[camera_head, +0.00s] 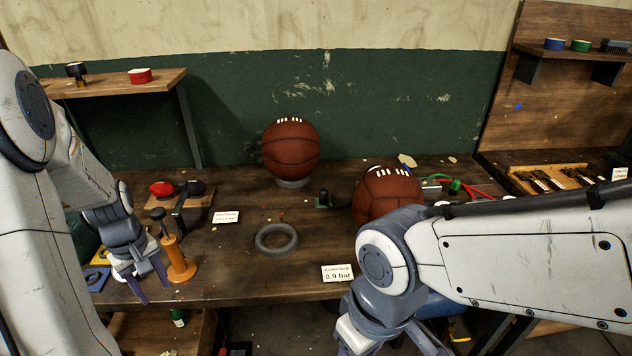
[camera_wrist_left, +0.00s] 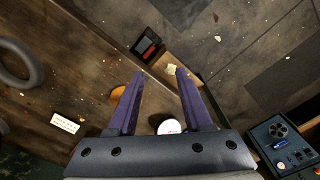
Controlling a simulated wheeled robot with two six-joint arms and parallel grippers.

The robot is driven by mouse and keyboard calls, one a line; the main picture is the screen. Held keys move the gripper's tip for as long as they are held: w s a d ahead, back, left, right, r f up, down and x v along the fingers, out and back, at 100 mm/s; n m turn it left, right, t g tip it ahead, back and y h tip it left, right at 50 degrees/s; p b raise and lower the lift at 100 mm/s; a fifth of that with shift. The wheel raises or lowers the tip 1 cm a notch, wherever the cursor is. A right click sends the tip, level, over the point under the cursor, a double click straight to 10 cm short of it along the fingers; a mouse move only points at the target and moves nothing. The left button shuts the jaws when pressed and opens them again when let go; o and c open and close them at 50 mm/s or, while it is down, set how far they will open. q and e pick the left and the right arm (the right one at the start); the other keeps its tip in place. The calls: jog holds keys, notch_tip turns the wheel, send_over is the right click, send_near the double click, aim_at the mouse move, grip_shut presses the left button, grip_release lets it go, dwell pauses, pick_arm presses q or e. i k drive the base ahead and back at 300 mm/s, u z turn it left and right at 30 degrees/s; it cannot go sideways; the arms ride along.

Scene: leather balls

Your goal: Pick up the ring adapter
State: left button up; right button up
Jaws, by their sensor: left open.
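A thick grey ring (camera_head: 277,239) lies flat on the wooden table in the head view, with nothing on it. It is the plainest ring in view; I cannot tell for sure that it is the ring adapter. It also shows cut off at the left edge of the left wrist view (camera_wrist_left: 18,66). My left gripper (camera_head: 148,282) is open and points down near the table's front left edge, beside the orange pump, apart from the ring. Its fingers (camera_wrist_left: 160,73) are spread in the wrist view. My right gripper is mostly cut off at the bottom (camera_head: 395,346).
The orange pump (camera_head: 179,262) stands left of the ring. One brown ball (camera_head: 291,149) sits on a grey stand behind; another (camera_head: 386,194) is partly hidden by my right arm. A 0.9 bar card (camera_head: 338,273) lies front right. Blue and yellow pieces (camera_head: 97,279) lie at left.

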aim_at(323, 192)
jog(key=z, duration=0.45)
jog(key=i, duration=1.3)
jog(key=z, duration=0.35)
